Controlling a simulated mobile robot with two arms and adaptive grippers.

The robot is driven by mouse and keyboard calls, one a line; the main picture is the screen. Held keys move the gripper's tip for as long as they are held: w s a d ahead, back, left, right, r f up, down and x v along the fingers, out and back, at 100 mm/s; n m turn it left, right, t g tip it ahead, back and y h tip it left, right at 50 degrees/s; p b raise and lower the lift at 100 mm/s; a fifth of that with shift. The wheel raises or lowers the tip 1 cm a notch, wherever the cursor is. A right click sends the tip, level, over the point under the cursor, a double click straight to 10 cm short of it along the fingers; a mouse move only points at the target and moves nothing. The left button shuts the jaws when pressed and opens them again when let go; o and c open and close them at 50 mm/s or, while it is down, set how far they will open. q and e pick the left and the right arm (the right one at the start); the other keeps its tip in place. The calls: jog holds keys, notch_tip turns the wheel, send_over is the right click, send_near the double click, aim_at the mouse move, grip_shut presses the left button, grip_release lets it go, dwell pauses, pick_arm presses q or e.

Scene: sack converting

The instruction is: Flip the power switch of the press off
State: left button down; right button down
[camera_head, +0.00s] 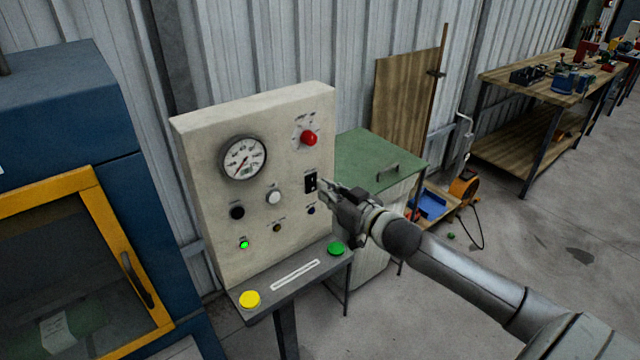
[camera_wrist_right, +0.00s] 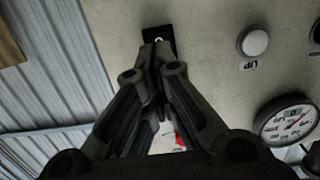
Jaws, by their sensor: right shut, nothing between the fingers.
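The press's control panel (camera_head: 215,150) is a cream upright box with a gauge, knobs and buttons. The power switch (camera_head: 311,182) is a small black rocker plate on the panel's right side, below the red button. My right gripper (camera_head: 325,184) is shut and empty, its fingertips right in front of the switch. In the right wrist view the shut fingertips (camera_wrist_right: 156,48) overlap the black switch plate (camera_wrist_right: 158,34), hiding its lower part. I cannot tell whether they touch it. A green lamp (camera_head: 244,244) at the panel's lower left is lit. My left gripper is not in view.
A red button (camera_head: 309,138) sits above the switch, and a white button (camera_head: 273,198) to its left. A ledge below carries a yellow button (camera_head: 249,299) and a green button (camera_head: 336,248). A green-topped cabinet (camera_head: 375,155) stands close behind on the right.

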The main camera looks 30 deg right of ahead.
aim_at(313, 182)
jog(key=shift+w+a+f+p, duration=0.15)
jog(key=shift+w+p, duration=0.25)
jog(key=shift+w, duration=1)
jog(key=t+b, duration=0.1)
jog(key=b, duration=0.3)
jog(key=shift+w+f+t, duration=0.1)
jog(key=shift+f+t, duration=0.2)
jog(key=shift+f, duration=0.1)
jog(key=shift+r+t+b, duration=0.1)
jog(key=shift+t+b, duration=0.2)
jog(key=shift+b, duration=0.5)
jog(key=shift+r, duration=0.25)
jog(key=shift+f+p, duration=0.1)
jog(key=shift+p, duration=0.2)
